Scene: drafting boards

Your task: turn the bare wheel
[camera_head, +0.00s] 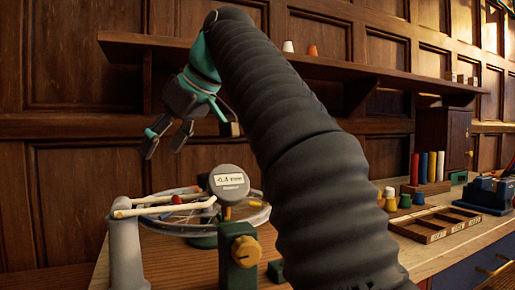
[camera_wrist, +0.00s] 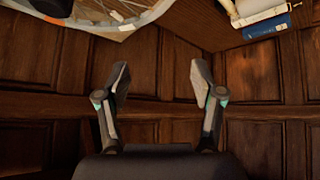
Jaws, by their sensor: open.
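A bare wheel (camera_head: 258,218) with a pale rim and thin spokes lies roughly flat, low on the wooden bench in the head view. A round gauge with a white label (camera_head: 229,182) and a green post with a yellow knob (camera_head: 244,252) partly hide it. In the wrist view, a curved pale rim with spokes (camera_wrist: 112,22), apparently the wheel, crosses the upper left and is cut by the edge. My gripper (camera_head: 166,138) hangs above and left of the wheel, apart from it. In the wrist view its two fingers (camera_wrist: 160,78) are spread, with nothing between them.
A grey post (camera_head: 125,250) with pale rods stands at the wheel's left. A wooden shelf (camera_head: 140,42) runs along the panelled wall behind. A compartment tray (camera_head: 437,224), coloured cylinders and a blue device (camera_head: 487,193) sit at right. My arm hides the middle.

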